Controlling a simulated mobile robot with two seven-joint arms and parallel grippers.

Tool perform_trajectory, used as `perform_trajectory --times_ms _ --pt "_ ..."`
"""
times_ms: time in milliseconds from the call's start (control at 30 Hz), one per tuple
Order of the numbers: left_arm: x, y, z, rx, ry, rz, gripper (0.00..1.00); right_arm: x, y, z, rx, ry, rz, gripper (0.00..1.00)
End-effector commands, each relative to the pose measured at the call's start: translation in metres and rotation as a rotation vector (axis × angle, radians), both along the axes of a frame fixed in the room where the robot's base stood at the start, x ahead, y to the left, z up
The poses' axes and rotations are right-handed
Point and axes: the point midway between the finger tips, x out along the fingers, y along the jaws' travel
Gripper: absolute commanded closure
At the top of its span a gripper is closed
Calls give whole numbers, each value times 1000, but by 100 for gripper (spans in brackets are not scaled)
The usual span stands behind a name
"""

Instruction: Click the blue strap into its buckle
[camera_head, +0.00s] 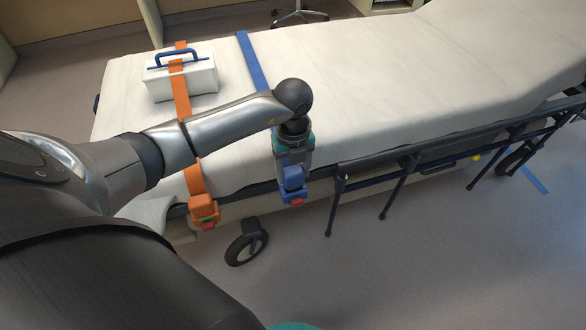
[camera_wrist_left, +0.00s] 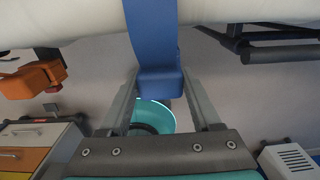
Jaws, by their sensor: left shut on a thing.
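The blue strap (camera_head: 252,62) runs across the stretcher mattress and passes behind my left arm. In the left wrist view the strap (camera_wrist_left: 151,28) hangs over the pale mattress edge into a blue block (camera_wrist_left: 160,84) between my fingers. My left gripper (camera_head: 293,171) points down at the near side of the stretcher and is shut on this blue strap end. The blue buckle (camera_head: 294,191), with a red button, shows just below the fingers. I cannot tell whether strap end and buckle are joined. My right gripper is not in view.
An orange strap (camera_head: 181,95) crosses a white case (camera_head: 198,79) with a blue handle and ends at an orange buckle (camera_head: 204,210). A dark side rail (camera_head: 400,155) runs right of my gripper. A teal bucket (camera_wrist_left: 155,113) stands below. A caster wheel (camera_head: 246,248) is underneath.

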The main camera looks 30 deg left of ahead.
Motion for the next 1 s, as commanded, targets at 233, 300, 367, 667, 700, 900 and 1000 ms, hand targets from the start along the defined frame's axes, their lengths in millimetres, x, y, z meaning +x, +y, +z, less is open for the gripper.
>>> perform_trajectory --times_ms 233,300,367,667,700,900,1000 --pt "0 0 -5 -1 -1 0 76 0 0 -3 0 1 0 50" --pt "0 0 -6 -1 -1 0 76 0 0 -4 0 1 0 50" --pt "0 0 -7 -1 -1 0 76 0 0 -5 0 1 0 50" --pt "0 0 -13 -1 -1 0 76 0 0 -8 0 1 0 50" --pt "0 0 -13 -1 -1 0 76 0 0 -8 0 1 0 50" --pt "0 0 -17 0 0 0 76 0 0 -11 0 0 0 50" --pt "0 0 -19 0 0 0 76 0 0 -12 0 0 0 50"
